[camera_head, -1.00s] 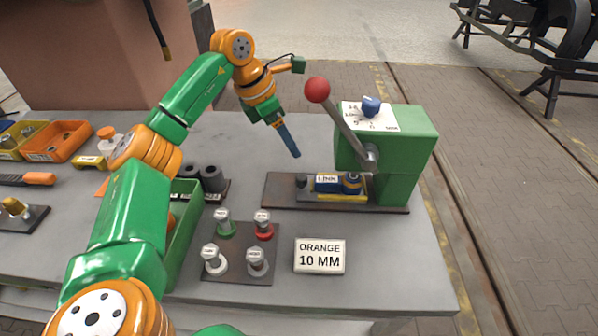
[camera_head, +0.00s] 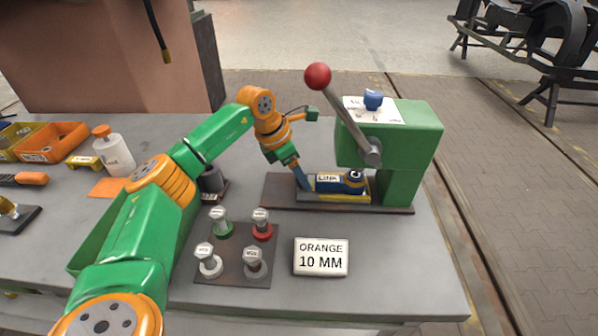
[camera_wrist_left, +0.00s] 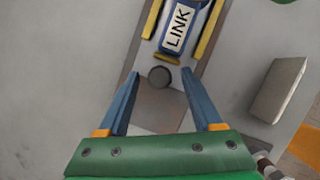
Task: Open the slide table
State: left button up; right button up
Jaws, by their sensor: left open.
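The slide table (camera_head: 281,191) is a dark flat base running out from under a green press (camera_head: 408,140). A blue part labelled LINK (camera_head: 340,182) lies on it between yellow rails; it also shows in the left wrist view (camera_wrist_left: 178,27). My left gripper (camera_head: 305,188) points down at the left end of the LINK part. In the left wrist view its blue fingers (camera_wrist_left: 160,75) are open, one on each side of a round grey knob (camera_wrist_left: 159,77). Contact with the knob cannot be told. In the head view the gripper hides the knob.
The press has a lever with a red ball (camera_head: 317,76) and a blue dial (camera_head: 373,99) on top. A sign reading ORANGE 10 MM (camera_head: 321,257) and a plate with several bolts (camera_head: 233,262) stand in front. Orange bins and a bottle (camera_head: 115,153) are at left.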

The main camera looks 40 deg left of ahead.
pick_arm(q)
grip_shut()
dwell(1.3)
